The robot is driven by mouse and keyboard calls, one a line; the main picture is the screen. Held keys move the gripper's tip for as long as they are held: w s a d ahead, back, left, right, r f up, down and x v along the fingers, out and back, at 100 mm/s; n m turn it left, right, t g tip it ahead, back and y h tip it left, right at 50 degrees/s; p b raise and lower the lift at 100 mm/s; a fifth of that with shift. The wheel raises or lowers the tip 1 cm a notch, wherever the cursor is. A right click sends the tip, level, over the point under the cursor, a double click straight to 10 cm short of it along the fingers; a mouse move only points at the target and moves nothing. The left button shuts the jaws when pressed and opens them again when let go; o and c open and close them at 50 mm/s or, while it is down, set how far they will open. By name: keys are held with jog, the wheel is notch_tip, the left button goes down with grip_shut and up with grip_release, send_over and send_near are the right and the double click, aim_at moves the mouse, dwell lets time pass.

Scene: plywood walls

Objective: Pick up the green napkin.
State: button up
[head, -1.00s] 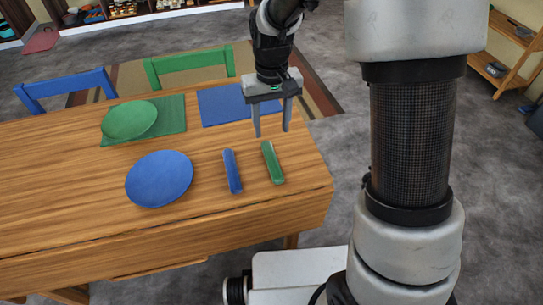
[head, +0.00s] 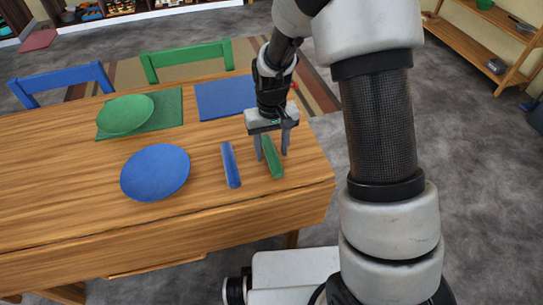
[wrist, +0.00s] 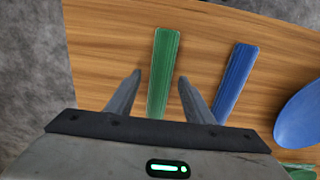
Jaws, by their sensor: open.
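The green napkin (head: 273,160) is a narrow rolled or folded strip on the wooden table (head: 75,205), near its right end. It also shows in the wrist view (wrist: 161,75), where its lower end lies between my two fingertips as seen from above. My gripper (head: 271,157) is open and empty, pointing down just over the far part of the napkin. I cannot tell exactly how high the fingertips are above the table. A blue napkin (head: 231,166) of like shape lies to the left, apart from the green one.
A blue plate (head: 155,172) sits left of the blue napkin. A green plate (head: 125,115) rests on a green placemat (head: 172,105). A blue placemat (head: 222,98) lies behind my gripper. Blue (head: 62,80) and green (head: 187,56) chairs stand at the far side.

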jog(key=shift+c, duration=0.2)
jog(key=c, duration=1.1)
jog(key=shift+r, duration=0.15)
